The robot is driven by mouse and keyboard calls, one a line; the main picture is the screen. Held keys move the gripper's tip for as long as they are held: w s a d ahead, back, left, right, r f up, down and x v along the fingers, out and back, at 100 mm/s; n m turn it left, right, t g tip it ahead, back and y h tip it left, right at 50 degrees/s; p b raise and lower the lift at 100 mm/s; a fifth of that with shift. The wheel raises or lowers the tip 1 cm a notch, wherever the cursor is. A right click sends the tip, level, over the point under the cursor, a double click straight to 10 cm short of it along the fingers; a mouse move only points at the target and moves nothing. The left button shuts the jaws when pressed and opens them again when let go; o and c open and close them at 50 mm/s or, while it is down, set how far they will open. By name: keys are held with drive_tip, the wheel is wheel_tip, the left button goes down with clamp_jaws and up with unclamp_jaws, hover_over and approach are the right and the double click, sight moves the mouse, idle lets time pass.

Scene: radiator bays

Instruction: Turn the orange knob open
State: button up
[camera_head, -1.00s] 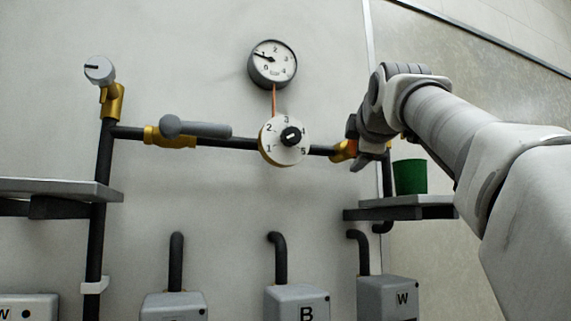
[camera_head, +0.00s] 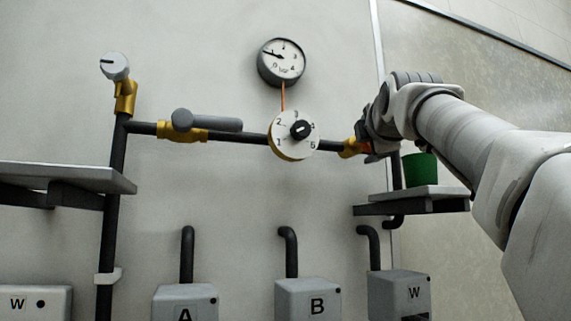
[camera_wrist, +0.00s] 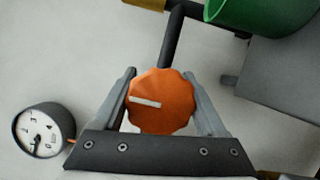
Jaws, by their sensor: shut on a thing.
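The orange knob (camera_wrist: 163,103) sits between the two fingers of my gripper (camera_wrist: 162,92) in the wrist view. It is faceted and has a white line on its face that runs nearly level in that picture. My gripper is shut on it, one finger on each side. In the head view my gripper (camera_head: 370,140) is at the right end of the dark pipe. My arm hides nearly all of the knob there, and only a little orange shows beside the brass fitting (camera_head: 352,147).
A round gauge (camera_head: 281,62) and a numbered dial (camera_head: 294,135) are left of my gripper. A green cup (camera_head: 420,169) stands on a shelf (camera_head: 425,193) just below my arm. A grey lever (camera_head: 207,122) and a grey knob (camera_head: 113,66) are further left.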

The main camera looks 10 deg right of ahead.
drive_tip(key=o, duration=1.3)
drive_tip(key=shift+s, duration=0.1)
drive_tip(key=b+v, duration=0.3)
drive_tip(key=v, duration=1.4)
drive_tip(key=shift+s, duration=0.15)
